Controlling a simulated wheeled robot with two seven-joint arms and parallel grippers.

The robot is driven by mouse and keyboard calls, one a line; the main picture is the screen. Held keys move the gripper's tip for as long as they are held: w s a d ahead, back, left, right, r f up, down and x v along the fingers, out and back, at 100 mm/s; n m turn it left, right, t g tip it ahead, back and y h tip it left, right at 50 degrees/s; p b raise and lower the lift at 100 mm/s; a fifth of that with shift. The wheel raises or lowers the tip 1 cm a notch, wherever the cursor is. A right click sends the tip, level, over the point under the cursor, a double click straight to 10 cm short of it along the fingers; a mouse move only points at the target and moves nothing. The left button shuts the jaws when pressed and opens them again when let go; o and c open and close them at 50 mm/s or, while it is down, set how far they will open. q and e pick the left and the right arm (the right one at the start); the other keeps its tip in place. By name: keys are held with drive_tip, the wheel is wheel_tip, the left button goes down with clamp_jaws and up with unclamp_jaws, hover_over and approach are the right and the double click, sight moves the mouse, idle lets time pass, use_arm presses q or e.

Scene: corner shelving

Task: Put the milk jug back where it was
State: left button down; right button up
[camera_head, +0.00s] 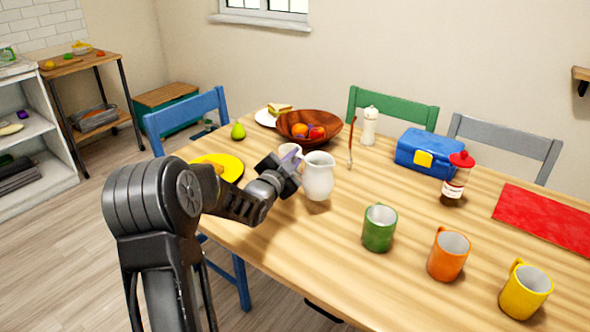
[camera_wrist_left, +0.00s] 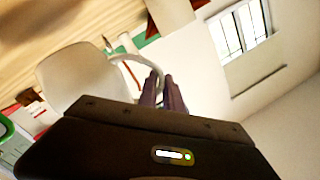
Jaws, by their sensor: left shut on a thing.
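The white milk jug (camera_head: 318,178) is upright at the table's near left part, at or just above the wooden top; I cannot tell if its base touches. My left gripper (camera_head: 291,156) is at the jug's left side, shut on its handle. In the left wrist view the jug (camera_wrist_left: 82,75) shows at the left, and its curved handle runs to the purple fingers (camera_wrist_left: 162,90) of the gripper. The gripper's body hides the jug's lower part there. My right gripper is not in view.
A yellow plate (camera_head: 226,165) lies left of the jug, and a wooden fruit bowl (camera_head: 290,125) stands behind it. Green (camera_head: 379,232), orange (camera_head: 447,258) and yellow (camera_head: 522,295) mugs stand to the right. A blue lunch box (camera_head: 425,147) is farther back. Bare table lies in front of the jug.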

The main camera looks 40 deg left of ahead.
use_arm(q)
drive_tip(key=shift+f, duration=1.8)
drive_tip(key=shift+f, duration=0.1)
drive_tip(key=shift+f+b, duration=0.1)
drive_tip(key=shift+b, duration=0.25)
drive_tip(key=c, duration=1.5)
unclamp_jaws()
drive_tip(key=shift+r+p, duration=0.3)
drive_tip(key=shift+p, duration=0.15)
drive_tip(key=b+v, duration=0.1)
drive_tip(key=v, duration=1.1)
drive_tip(key=shift+f, duration=0.15)
